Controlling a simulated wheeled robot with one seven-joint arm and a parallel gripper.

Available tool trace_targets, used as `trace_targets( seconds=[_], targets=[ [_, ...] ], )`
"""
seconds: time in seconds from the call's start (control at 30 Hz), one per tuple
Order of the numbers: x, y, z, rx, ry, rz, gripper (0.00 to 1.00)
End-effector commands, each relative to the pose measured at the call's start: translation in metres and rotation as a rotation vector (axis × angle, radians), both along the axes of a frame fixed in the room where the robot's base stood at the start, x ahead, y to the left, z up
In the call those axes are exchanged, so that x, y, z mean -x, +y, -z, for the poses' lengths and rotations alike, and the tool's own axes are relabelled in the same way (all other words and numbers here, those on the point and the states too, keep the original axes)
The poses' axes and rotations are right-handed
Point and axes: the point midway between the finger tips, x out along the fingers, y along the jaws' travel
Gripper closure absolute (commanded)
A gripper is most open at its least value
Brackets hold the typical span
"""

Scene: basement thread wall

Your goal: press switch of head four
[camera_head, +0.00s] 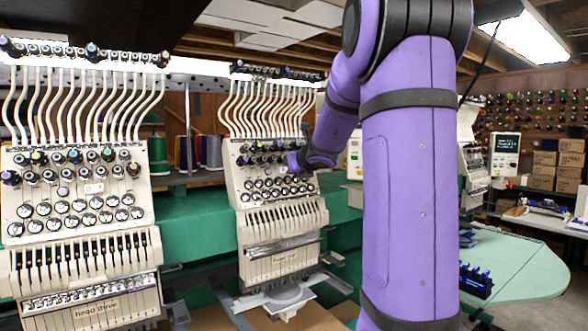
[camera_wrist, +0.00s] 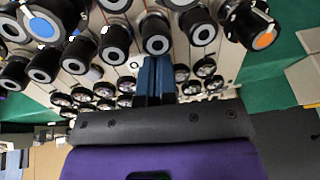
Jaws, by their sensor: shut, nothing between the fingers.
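The left embroidery head (camera_head: 80,215) carries a label that appears to read "head three". The head to its right (camera_head: 275,190) has a small label low on its front, too small to read for sure. My arm reaches to this second head, and my gripper (camera_head: 294,162) is at its panel of tension knobs. In the wrist view my gripper (camera_wrist: 155,75) shows as two blue fingers, shut together and empty, pointing at the panel among black knobs (camera_wrist: 115,45) and small dials (camera_wrist: 104,88).
A green machine table (camera_head: 195,225) runs behind the heads. Another head (camera_head: 474,160) with a control screen (camera_head: 505,145) stands at the right. Thread cones (camera_head: 200,152) stand between the two near heads. Knobs crowd closely around my fingers; one has an orange cap (camera_wrist: 264,40).

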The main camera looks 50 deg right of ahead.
Motion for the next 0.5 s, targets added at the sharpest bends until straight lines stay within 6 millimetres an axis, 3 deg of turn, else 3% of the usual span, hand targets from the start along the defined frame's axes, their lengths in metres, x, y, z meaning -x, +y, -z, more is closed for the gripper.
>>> trace_targets(
  seconds=[0.5],
  targets=[
    [-0.0033,0.0017,0.0011,0.0,0.0,-0.002,1.0]
  ],
)
